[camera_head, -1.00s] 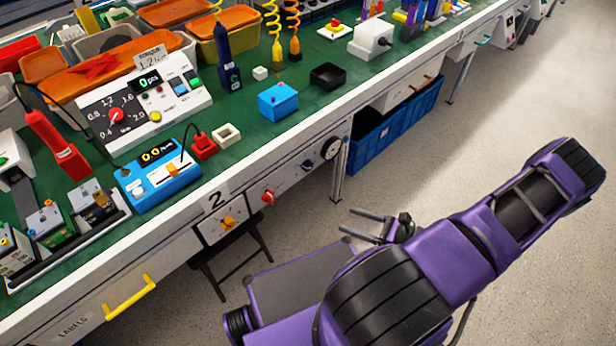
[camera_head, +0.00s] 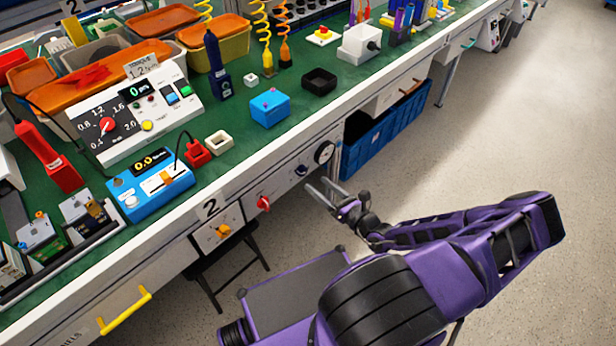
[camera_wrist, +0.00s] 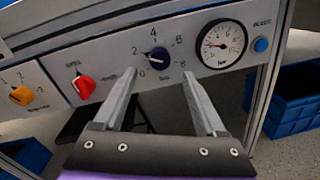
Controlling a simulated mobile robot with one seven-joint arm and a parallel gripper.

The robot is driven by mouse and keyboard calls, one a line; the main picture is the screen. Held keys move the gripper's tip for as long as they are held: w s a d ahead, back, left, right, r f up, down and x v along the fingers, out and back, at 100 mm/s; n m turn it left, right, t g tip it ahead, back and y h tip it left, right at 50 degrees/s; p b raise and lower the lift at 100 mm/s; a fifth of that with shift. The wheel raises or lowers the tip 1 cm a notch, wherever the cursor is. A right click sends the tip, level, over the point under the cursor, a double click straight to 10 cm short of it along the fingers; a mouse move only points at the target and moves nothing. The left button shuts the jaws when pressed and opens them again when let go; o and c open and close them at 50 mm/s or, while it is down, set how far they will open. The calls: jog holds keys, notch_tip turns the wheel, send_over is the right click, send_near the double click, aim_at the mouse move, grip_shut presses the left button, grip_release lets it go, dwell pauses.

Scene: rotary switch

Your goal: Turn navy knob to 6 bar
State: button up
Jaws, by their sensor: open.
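The navy knob (camera_wrist: 158,58) is on the grey front panel (camera_wrist: 113,68) of the bench, with a scale of 0, 2, 4, 6 and 8 around it. Its white pointer mark seems to face left, near the 2, though it is small. The knob also shows in the head view (camera_head: 301,170). A round pressure gauge (camera_wrist: 222,44) is right of it. My gripper (camera_wrist: 161,76) is open and empty, its fingers reaching toward the panel on either side below the knob. It appears apart from the knob. In the head view my gripper (camera_head: 318,194) is just in front of the panel.
A red knob (camera_wrist: 83,87) and a yellow-orange knob (camera_wrist: 21,95) are left of the navy knob. A blue button (camera_wrist: 261,45) is right of the gauge. A blue crate (camera_head: 372,142) stands under the bench at right. The floor in front is open.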

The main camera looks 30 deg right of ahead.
aim_at(304, 173)
jog(key=x, duration=0.5)
jog(key=shift+w+a, duration=0.1)
jog(key=shift+w, duration=0.3)
grip_shut()
